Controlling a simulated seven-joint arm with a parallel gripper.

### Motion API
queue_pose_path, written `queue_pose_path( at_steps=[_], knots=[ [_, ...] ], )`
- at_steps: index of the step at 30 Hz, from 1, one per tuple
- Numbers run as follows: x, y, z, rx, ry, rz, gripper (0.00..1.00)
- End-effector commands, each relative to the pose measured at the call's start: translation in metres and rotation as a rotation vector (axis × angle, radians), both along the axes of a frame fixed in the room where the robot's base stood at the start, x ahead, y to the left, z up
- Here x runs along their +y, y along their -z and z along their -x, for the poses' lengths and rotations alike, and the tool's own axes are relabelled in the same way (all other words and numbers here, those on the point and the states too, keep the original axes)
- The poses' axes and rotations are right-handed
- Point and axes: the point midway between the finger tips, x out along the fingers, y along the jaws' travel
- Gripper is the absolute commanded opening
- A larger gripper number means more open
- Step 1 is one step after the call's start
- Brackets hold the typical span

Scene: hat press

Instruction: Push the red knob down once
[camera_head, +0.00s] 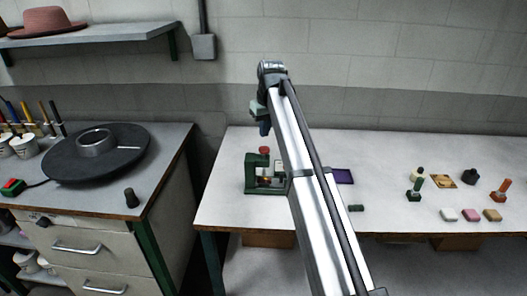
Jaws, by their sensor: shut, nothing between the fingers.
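A small green press (251,174) stands near the left end of the white table. Its red knob (264,150) sits on top, seemingly in a raised position. My gripper (265,131) is shut and empty, pointing down. In the picture its tips are just above the knob, with a small gap between them. Depth between the two is hard to judge from this single view. My arm crosses the picture and hides the right side of the press.
A purple pad (343,176) and several stamps and small blocks lie to the right on the white table (385,205). A left bench holds a dark round plate (70,160) and a red-topped switch box (13,187). A shelf (120,35) with a hat is above.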

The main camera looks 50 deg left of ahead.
Motion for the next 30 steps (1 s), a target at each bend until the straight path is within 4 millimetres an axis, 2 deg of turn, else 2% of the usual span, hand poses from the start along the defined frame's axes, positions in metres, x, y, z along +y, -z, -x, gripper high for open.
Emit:
queue_pose_path(
  at_steps=[30],
  knots=[
    [0.000,-0.012,0.000,0.000,0.000,0.000,0.00]
  ],
)
